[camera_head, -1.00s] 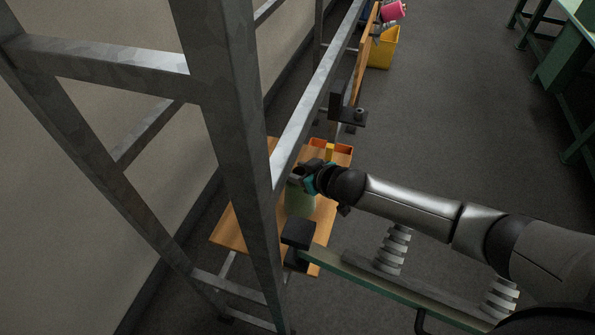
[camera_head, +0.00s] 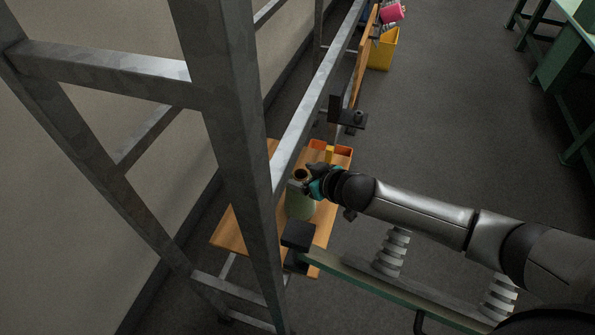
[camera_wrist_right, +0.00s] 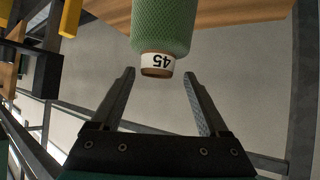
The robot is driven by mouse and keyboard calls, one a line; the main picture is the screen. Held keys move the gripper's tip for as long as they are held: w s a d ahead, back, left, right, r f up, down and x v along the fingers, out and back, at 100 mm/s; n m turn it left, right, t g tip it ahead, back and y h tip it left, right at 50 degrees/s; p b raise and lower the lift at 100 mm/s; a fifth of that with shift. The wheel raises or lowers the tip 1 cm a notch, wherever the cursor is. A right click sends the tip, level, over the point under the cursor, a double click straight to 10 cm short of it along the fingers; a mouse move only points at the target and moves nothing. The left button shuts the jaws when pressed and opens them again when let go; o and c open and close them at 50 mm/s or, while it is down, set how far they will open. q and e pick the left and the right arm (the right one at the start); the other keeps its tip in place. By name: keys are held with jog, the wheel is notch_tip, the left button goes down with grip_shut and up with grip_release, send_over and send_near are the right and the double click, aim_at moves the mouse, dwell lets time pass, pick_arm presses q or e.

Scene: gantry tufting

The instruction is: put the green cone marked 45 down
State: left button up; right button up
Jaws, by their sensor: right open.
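The green cone marked 45 (camera_head: 300,204) stands on the small wooden table (camera_head: 232,232), partly hidden by the steel frame post in the head view. In the right wrist view the green cone (camera_wrist_right: 166,25) shows upside down, its white band with 45 (camera_wrist_right: 153,60) facing me. My right gripper (camera_head: 304,180) is at the cone's top in the head view. In the right wrist view its two fingers (camera_wrist_right: 158,85) are spread, with the cone's tip just beyond and between them, not gripped. My left gripper is not in view.
A grey steel frame (camera_head: 230,110) rises close in front of the table. An orange tray (camera_head: 343,154) sits at the table's far edge. A green rail with a black end block (camera_head: 298,236) lies near the table's front.

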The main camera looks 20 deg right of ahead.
jog(key=shift+p+v, duration=0.35)
jog(key=shift+v, duration=2.2)
